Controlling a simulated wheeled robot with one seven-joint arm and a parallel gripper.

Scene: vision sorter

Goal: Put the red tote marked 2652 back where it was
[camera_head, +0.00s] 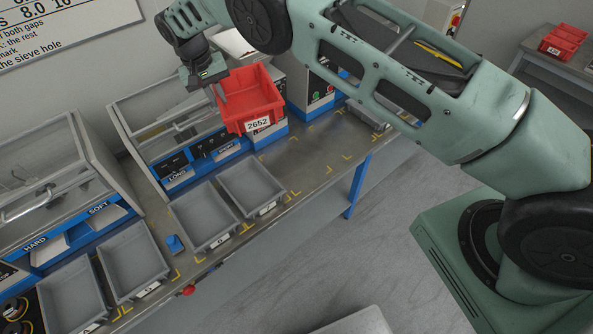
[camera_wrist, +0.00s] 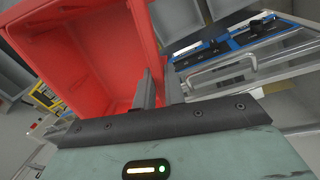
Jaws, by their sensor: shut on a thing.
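The red tote marked 2652 (camera_head: 262,92) hangs in the air above the back part of the bench (camera_head: 290,160), tilted, with its white label facing the front. It looks empty in the head view. My gripper (camera_head: 221,94) is shut on the tote's left wall. In the wrist view the tote (camera_wrist: 85,65) fills the upper left, and my gripper's fingers (camera_wrist: 158,88) pinch its wall at the right. The tote hides part of the machine front behind it.
Several grey trays (camera_head: 179,212) line the bench's front. Yellow corner marks outline bare bench to their right. A small blue object (camera_head: 174,245) lies between trays. Glass-hooded machines (camera_head: 160,118) stand behind. A red button (camera_head: 188,290) is at the front edge.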

